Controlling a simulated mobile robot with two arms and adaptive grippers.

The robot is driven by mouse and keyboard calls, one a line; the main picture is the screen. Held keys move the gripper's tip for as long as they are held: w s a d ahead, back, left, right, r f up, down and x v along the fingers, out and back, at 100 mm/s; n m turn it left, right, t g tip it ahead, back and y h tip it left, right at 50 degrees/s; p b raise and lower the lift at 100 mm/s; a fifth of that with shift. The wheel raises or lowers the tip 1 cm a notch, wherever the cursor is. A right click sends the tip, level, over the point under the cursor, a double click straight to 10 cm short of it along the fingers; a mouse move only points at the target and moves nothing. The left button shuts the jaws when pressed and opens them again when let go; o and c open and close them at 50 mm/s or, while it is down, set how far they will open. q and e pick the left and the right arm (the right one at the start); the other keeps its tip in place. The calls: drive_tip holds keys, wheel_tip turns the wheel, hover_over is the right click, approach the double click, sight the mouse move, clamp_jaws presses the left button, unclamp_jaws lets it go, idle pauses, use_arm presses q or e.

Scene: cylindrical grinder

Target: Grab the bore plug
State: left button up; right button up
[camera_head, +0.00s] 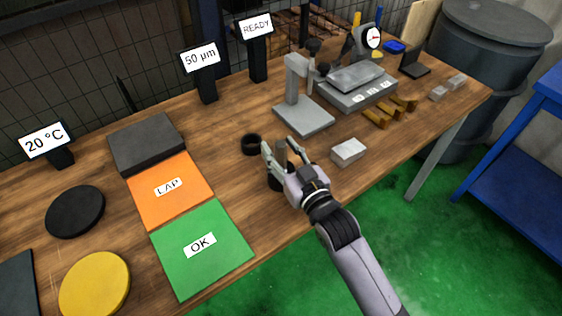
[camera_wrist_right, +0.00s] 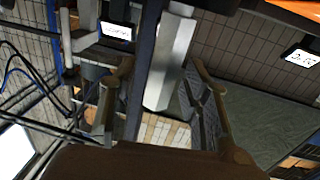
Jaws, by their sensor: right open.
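My right gripper (camera_head: 279,149) is open over the middle of the wooden bench, near its front edge. Its fingers also show in the wrist view (camera_wrist_right: 157,95), apart. A dark object (camera_head: 274,183) sits beside and partly behind the right gripper; most of it is hidden, so I cannot tell whether it is the bore plug. A black ring (camera_head: 251,144) lies just beyond the left finger. In the wrist view a pale grey upright block (camera_wrist_right: 170,62) shows between the fingers; whether they touch it I cannot tell. My left gripper is not in view.
A grey gauge stand (camera_head: 304,116) and a grey block (camera_head: 348,152) stand close to the right of the gripper. The orange LAP mat (camera_head: 168,188) and green OK mat (camera_head: 222,268) lie to the left. Brass pieces (camera_head: 377,118) lie farther right.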

drive_tip(key=shift+c, duration=0.5)
clamp_jaws()
drive_tip(key=shift+r, duration=0.1)
